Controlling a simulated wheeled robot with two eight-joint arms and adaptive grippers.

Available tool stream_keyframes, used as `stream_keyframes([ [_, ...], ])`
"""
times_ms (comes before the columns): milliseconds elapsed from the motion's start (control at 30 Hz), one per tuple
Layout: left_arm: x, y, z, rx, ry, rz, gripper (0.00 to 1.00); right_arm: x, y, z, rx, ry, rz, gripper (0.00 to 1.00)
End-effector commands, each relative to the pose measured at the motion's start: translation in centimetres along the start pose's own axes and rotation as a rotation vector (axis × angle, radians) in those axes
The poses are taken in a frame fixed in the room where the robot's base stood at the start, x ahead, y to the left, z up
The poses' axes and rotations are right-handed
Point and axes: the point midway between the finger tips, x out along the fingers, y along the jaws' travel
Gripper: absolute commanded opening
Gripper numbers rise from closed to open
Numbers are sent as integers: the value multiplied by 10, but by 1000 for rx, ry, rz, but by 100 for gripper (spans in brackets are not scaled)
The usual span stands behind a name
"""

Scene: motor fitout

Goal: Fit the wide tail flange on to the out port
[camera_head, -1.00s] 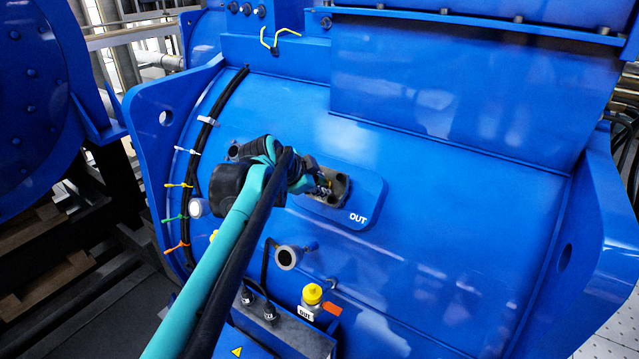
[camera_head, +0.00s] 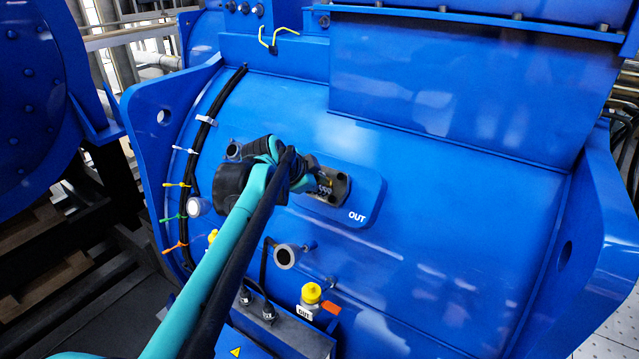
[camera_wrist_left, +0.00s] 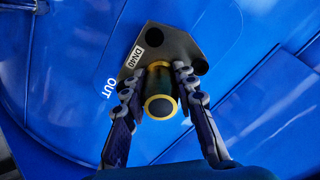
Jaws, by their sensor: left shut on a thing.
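The flange (camera_head: 340,184) is a dark grey plate with bolt holes and a "DN40" label; in the left wrist view, its plate (camera_wrist_left: 180,47) has a tail tube (camera_wrist_left: 160,80) with a yellow ring pointing at the camera. My left gripper (camera_wrist_left: 155,88) is shut on the tail, one finger on each side. In the head view the gripper (camera_head: 308,180) is partly hidden by my wrist. The flange lies over the raised blue pad (camera_head: 368,196) marked "OUT". The port face is hidden behind it; I cannot tell whether they touch. My right gripper is out of view.
An open grey pipe stub (camera_head: 287,256) sticks out below the pad. A yellow-capped fitting (camera_head: 312,293) with an "OUT" tag is lower down. Black cables (camera_head: 203,140) with coloured ties run along the left. The blue casing right of the pad is clear.

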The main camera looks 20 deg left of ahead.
Motion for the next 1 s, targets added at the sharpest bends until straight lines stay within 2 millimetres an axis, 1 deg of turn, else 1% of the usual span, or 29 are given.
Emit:
stream_keyframes([
  [133, 3, -1, -1, -1, 2, -3, 0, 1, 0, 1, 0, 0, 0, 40],
  [167, 2, -1, -1, -1, 2, -3, 35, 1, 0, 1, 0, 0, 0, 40],
  [200, 2, -1, -1, -1, 2, -3, 46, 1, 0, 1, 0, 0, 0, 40],
  [233, 2, -1, -1, -1, 1, -2, 52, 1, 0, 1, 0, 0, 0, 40],
  [533, 3, 0, 1, 1, -1, 1, 52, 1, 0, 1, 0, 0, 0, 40],
  [667, -4, 0, 1, 1, -1, 0, 52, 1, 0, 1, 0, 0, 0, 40],
  [767, -20, 0, 1, 0, -1, -1, 52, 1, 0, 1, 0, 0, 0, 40],
  [1000, -74, 0, 0, -2, -1, -2, 52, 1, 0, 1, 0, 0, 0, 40],
])
